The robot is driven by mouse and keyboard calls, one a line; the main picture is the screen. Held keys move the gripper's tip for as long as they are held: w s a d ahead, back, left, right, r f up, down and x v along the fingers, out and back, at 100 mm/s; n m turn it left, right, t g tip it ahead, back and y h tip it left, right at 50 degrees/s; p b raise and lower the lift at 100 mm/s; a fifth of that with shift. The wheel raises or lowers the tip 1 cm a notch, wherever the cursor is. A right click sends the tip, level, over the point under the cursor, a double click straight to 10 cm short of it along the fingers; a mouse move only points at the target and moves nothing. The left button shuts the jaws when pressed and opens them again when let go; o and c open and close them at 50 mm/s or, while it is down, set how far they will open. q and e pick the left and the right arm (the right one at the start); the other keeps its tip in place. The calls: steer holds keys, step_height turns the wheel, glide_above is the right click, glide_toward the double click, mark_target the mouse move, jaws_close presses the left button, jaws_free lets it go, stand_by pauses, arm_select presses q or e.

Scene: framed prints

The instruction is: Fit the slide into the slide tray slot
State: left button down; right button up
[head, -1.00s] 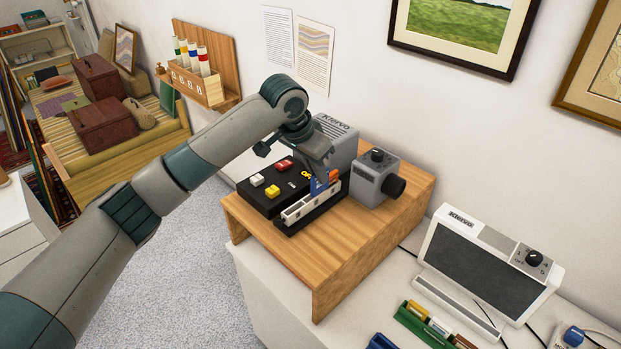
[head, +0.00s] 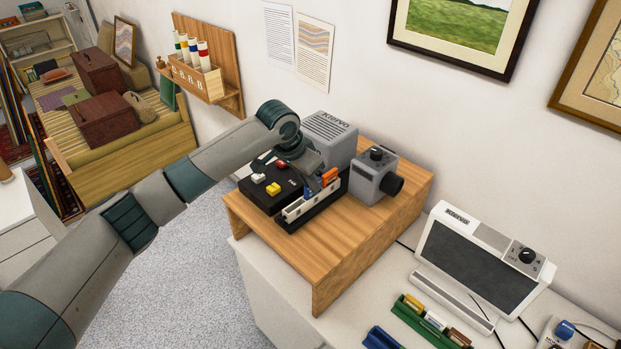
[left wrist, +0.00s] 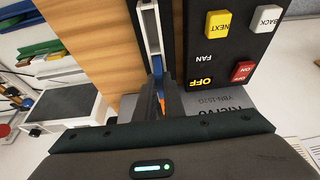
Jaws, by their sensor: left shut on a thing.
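My left gripper (head: 307,180) is shut on a blue slide (head: 308,193) above the pale slide tray (head: 297,210). The slide's blue edge shows between the fingers in the left wrist view (left wrist: 157,67), low over the tray (left wrist: 149,30). The fingers hide much of it, and I cannot tell whether its lower edge is inside a slot. An orange slide (head: 329,177) stands at the tray's far end, close behind the blue one. The tray lies along the black control panel of the grey projector (head: 331,133). My right gripper is out of view.
The projector stands on a wooden stand (head: 340,262), with its lens block (head: 372,174) right of the tray. Yellow, white and red buttons sit beside the tray. A light-box viewer (head: 475,262) and green rack (head: 420,322) stand at lower right.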

arm_select(q)
steer(key=shift+f, duration=0.25)
steer(key=c, duration=1.9)
jaws_free()
steer(key=shift+o, duration=0.2)
steer(key=shift+r, duration=0.2)
steer(key=shift+s+a+r+b, duration=0.2)
steer(key=shift+r+b, duration=0.15)
steer(key=shift+r, duration=0.2)
steer(key=b+v, duration=0.3)
steer(key=v, duration=0.7)
steer(key=shift+r, duration=0.35)
steer(key=shift+s, duration=0.15)
